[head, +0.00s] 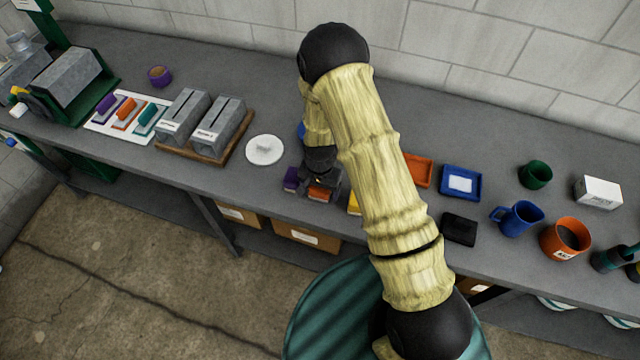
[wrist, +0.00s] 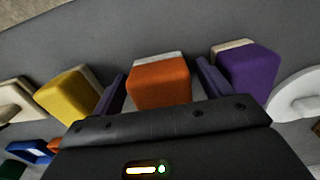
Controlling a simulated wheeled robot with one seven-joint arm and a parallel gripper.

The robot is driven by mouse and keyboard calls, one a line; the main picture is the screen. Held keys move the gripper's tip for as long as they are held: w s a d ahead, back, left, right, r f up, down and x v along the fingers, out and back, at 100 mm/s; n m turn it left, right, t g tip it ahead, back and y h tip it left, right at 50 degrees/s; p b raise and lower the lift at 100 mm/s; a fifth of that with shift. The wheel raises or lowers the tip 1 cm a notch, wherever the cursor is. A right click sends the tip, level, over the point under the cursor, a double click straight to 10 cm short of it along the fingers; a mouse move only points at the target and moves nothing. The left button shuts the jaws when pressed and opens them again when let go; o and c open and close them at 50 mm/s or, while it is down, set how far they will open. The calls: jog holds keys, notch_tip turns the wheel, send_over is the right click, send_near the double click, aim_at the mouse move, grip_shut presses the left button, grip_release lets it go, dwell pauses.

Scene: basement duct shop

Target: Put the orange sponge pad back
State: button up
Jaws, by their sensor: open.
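The orange sponge pad (head: 320,192) stands on the bench below my gripper (head: 319,182), between a purple pad (head: 291,179) and a yellow pad (head: 354,204). In the wrist view the orange sponge pad (wrist: 160,84) has a pale layer on its far edge. My gripper (wrist: 161,72) is open, with one finger on each side of the orange pad. Slim gaps seem to show beside it, and I cannot tell whether either finger touches it. The purple pad (wrist: 248,72) is just outside the right finger, and the yellow pad (wrist: 68,97) is outside the left one.
A white round lid (head: 264,150) lies left of the pads. An orange tray (head: 418,171) and a blue tray (head: 447,193) are to the right, partly near my arm. A white board (head: 107,128) with purple, orange and teal tools lies farther left. The bench front edge is close.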

jog(key=shift+r, duration=0.2)
notch_tip(320, 180, up, 12)
jog(key=b, duration=0.3)
jog(key=shift+f, duration=0.1)
dwell(0.6)
jog(key=s+d+r+n+t, duration=0.2)
jog(key=s+d+r+n, duration=0.2)
jog(key=s+d+r, duration=0.8)
jog(key=shift+d+r+t, duration=0.3)
jog(key=shift+d+r, duration=0.1)
jog(key=shift+d, duration=0.5)
